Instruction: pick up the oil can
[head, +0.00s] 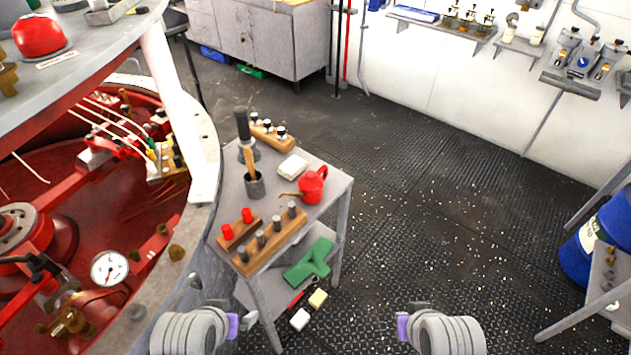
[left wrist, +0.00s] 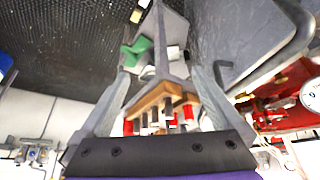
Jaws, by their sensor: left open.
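The oil can (head: 313,186) is red with a thin brass-coloured spout pointing left. It stands upright on the right side of the small grey table (head: 325,219) in the head view. I cannot make it out for sure in the left wrist view. My left gripper (head: 234,317) is low in the head view, in front of the table and well apart from the can. The left wrist view shows its two fingers (left wrist: 162,78) spread, with nothing between them in contact. My right gripper (head: 407,317) is low, right of the table and apart from the can; its fingers are unclear.
A wooden block with dark pegs (head: 270,241), red-topped pieces (head: 237,230), a cup with a handled tool (head: 254,185) and a white pad (head: 292,167) crowd the tabletop. A large round red machine (head: 100,220) stands left. Open deck lies right; a blue drum (head: 578,255) is beyond.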

